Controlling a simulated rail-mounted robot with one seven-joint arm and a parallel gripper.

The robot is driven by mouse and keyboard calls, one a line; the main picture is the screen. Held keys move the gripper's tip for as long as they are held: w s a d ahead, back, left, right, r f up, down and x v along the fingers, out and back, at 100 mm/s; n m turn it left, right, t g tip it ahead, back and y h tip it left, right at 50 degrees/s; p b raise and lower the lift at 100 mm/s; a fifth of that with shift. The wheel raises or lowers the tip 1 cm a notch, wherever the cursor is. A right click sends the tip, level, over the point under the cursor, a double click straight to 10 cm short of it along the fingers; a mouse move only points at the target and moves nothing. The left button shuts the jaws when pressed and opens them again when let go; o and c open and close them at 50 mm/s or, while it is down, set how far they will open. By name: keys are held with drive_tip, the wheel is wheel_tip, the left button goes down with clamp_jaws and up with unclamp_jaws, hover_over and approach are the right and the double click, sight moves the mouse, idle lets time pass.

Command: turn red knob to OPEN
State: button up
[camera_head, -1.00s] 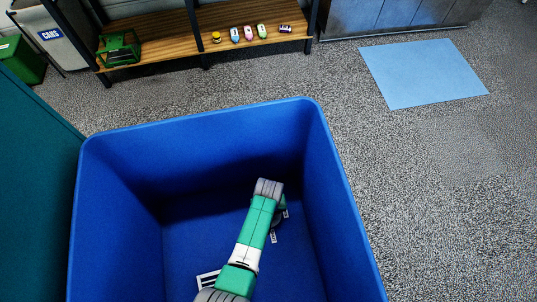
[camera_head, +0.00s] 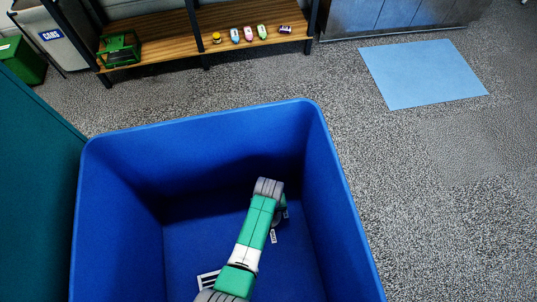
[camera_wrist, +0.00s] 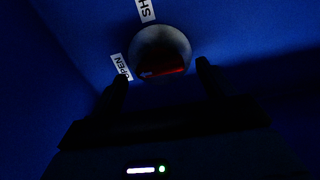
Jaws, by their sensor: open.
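The red knob (camera_wrist: 165,72) shows in the wrist view as a dim red bar on a round grey disc (camera_wrist: 160,45). A white OPEN label (camera_wrist: 121,67) is at the disc's left, and a partly cut-off label reading "SH" (camera_wrist: 146,10) is above it. My gripper (camera_wrist: 160,80) is open, its dark fingers on either side of the disc's lower part. Contact with the knob cannot be told. In the head view my arm reaches down into a blue bin (camera_head: 190,122); the knob and gripper are hidden there, with small labels (camera_head: 273,237) beside the arm.
The bin's tall walls surround my arm. A light blue mat (camera_head: 424,74) lies on the open grey floor at the right. A teal panel (camera_head: 35,200) is at the left.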

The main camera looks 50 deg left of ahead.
wheel_tip(320, 180, up, 7)
drive_tip(key=shift+f+p, duration=0.2)
drive_tip(key=shift+p, duration=1.05)
drive_tip(key=shift+r, duration=0.1)
wheel_tip(320, 180, up, 16)
drive_tip(key=p, duration=1.6)
drive_tip(key=shift+p, duration=0.4)
wheel_tip(320, 180, up, 16)
drive_tip(key=p, duration=1.6)
drive_tip(key=shift+p, duration=0.3)
